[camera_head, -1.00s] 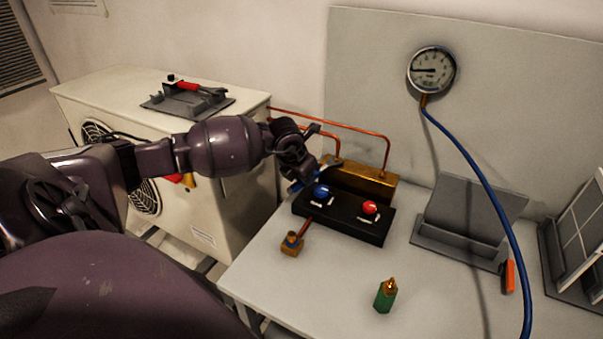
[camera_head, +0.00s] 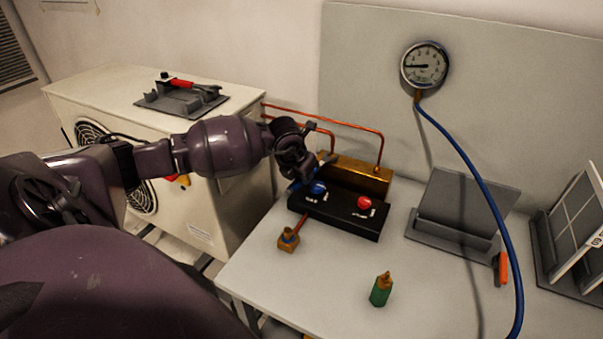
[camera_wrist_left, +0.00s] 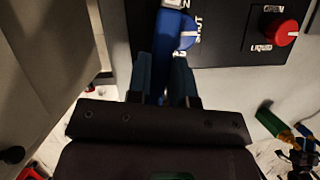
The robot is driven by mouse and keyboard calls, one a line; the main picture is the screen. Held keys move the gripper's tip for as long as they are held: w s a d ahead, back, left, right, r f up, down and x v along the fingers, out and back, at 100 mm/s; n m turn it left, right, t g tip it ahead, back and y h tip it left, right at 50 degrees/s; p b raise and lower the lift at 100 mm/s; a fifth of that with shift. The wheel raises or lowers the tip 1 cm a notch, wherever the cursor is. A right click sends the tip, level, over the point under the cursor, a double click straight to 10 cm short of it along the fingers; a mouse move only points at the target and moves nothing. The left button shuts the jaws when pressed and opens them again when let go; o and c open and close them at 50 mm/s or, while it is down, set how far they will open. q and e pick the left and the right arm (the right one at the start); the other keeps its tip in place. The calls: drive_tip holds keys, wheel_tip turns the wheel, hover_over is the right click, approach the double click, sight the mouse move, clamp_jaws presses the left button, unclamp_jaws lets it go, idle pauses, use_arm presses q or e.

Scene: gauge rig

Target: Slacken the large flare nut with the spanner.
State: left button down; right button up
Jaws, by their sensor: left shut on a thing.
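My left gripper (camera_head: 296,182) is at the left end of the black valve panel (camera_head: 338,214), close beside the blue knob (camera_head: 318,188). I cannot tell whether this is the spanner's handle. The blue knob (camera_wrist_left: 188,40) lies just right of it. Copper pipes (camera_head: 340,131) run to the brass block (camera_head: 357,176) behind the panel. I cannot make out the large flare nut; the gripper hides that end. My right gripper is not seen.
A red knob (camera_head: 364,202) is on the panel. A brass fitting (camera_head: 288,240) and a green bottle (camera_head: 381,291) stand on the bench in front. A gauge (camera_head: 425,65) with a blue hose (camera_head: 480,180) hangs behind.

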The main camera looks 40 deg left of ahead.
use_arm(q)
drive_tip(key=shift+d, duration=0.15)
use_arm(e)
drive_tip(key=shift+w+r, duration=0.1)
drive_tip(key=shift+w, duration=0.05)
use_arm(q)
drive_tip(key=shift+d+n, duration=0.35)
drive_tip(key=shift+n, duration=0.05)
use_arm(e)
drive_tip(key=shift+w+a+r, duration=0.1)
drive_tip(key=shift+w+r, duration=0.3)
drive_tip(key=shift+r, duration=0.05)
use_arm(q)
drive_tip(key=shift+d, duration=0.1)
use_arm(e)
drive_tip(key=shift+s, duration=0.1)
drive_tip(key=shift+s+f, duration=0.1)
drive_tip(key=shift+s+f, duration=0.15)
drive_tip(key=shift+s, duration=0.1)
use_arm(q)
drive_tip(key=shift+w+d+y, duration=0.1)
drive_tip(key=shift+d+y, duration=0.1)
drive_tip(key=shift+y, duration=0.1)
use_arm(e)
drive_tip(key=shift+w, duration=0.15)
